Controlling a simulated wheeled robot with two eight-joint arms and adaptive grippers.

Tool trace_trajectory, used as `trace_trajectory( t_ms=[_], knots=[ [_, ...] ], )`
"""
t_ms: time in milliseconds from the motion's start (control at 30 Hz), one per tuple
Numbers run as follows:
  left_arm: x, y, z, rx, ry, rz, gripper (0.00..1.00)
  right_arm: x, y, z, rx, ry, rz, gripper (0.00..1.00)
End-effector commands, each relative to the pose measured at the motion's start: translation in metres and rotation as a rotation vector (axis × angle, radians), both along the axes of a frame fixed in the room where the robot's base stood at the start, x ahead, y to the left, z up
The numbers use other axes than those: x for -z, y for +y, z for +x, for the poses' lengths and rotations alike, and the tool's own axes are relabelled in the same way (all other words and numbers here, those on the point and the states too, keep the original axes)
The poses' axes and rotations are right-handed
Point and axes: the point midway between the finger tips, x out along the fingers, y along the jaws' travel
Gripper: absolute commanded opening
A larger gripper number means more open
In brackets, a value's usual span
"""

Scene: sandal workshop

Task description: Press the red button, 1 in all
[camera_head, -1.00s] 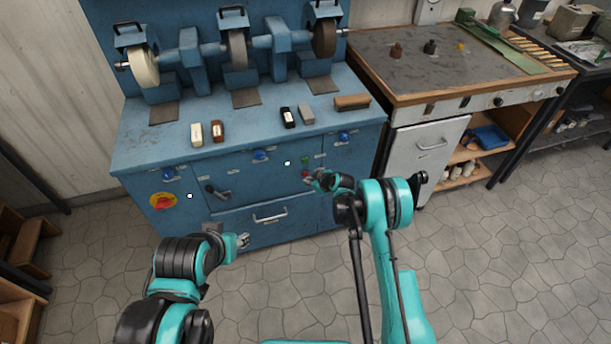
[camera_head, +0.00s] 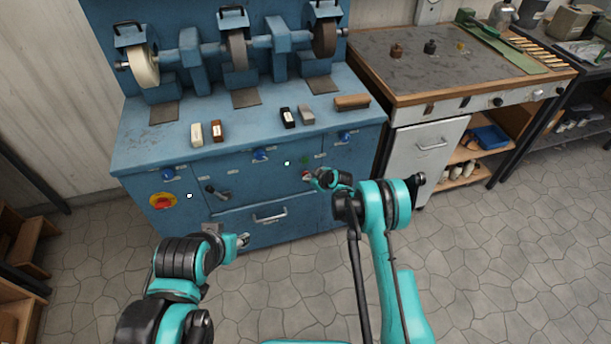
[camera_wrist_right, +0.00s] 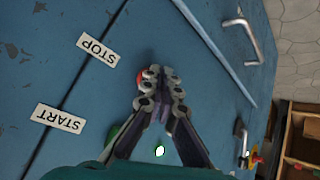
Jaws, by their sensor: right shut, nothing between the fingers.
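The red button (camera_head: 305,175) is on the front panel of the blue grinding machine (camera_head: 240,180), below a green button. In the right wrist view the red button (camera_wrist_right: 140,79) shows only as a red edge beside the STOP label, mostly hidden by the fingers. My right gripper (camera_wrist_right: 160,85) is shut and empty, its fingertips right at the red button. I cannot tell whether they touch it. In the head view my right gripper (camera_head: 314,179) is at the panel. My left gripper (camera_head: 243,240) is low in front of the machine, too small to tell open or shut.
The green button (camera_wrist_right: 113,132) is near the START label (camera_wrist_right: 58,118). A red knob on a yellow plate (camera_head: 163,201) is at the panel's left. A drawer handle (camera_head: 270,218) and a lever (camera_head: 217,192) stick out nearby. The workbench (camera_head: 450,60) stands right.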

Motion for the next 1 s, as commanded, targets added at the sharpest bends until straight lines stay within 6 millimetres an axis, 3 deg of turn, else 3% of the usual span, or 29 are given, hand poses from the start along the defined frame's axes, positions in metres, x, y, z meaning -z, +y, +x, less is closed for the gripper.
trace_trajectory(
  t_ms=[667, 1000],
  knots=[
    [0.0, 0.0, 0.0, 0.0, 0.0, 0.0, 0.4, 0.0, 0.002, 0.005, 0.0, 0.0, 0.0, 0.0],
    [0.0, 0.0, 0.0, 0.0, 0.0, 0.0, 0.4, 0.0, -0.002, -0.008, 0.0, 0.0, 0.0, 0.0]
  ],
)
